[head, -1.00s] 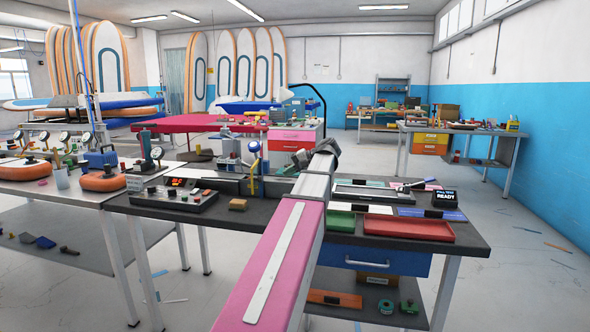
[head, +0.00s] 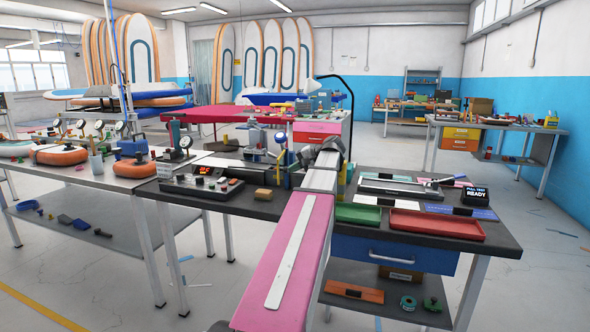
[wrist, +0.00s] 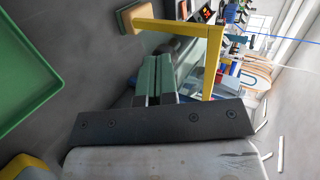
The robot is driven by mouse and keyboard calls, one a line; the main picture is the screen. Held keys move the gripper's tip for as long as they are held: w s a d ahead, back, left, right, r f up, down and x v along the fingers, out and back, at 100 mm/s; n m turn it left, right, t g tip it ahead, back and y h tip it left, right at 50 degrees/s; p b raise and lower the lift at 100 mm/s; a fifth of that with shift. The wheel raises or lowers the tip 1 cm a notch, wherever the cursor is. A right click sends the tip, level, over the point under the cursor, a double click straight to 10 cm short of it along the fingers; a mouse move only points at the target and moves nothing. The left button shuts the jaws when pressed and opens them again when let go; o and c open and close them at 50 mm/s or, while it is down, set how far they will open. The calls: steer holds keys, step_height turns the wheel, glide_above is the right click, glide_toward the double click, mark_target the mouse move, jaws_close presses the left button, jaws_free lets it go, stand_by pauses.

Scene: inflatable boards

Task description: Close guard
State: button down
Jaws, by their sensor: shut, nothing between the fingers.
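The guard looks like a yellow frame (wrist: 213,60) with a clear panel in the wrist view, standing beside and beyond my fingers. In the head view, a yellow upright (head: 341,184) shows just right of my arm's end, and the rest is mostly hidden behind my arm. My gripper (wrist: 157,62) shows in the wrist view as two green fingers, shut and empty. They point toward the space inside the yellow frame. I cannot tell whether they touch the panel. In the head view the fingers are hidden behind my wrist.
A control box (head: 203,190) with a red display stands left on the dark bench. A tan block (head: 263,193) lies near it. Green (head: 358,214) and red (head: 437,224) trays lie right of my arm. A small "READY" screen (head: 475,196) stands at the bench's right end.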

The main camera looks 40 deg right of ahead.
steer(key=shift+w+a+m+t+h, duration=0.25)
steer(key=shift+a+m+h, duration=0.15)
steer(key=shift+a, duration=0.15)
steer(key=shift+w+a+m+t+h, duration=0.2)
steer(key=shift+a+m+h, duration=0.1)
steer(key=shift+a+h, duration=0.15)
steer(key=w+a+m+h, duration=0.6)
steer(key=w+m+h, duration=0.5)
steer(key=w, duration=0.2)
steer(key=w+d, duration=0.4)
steer(key=w, duration=0.5)
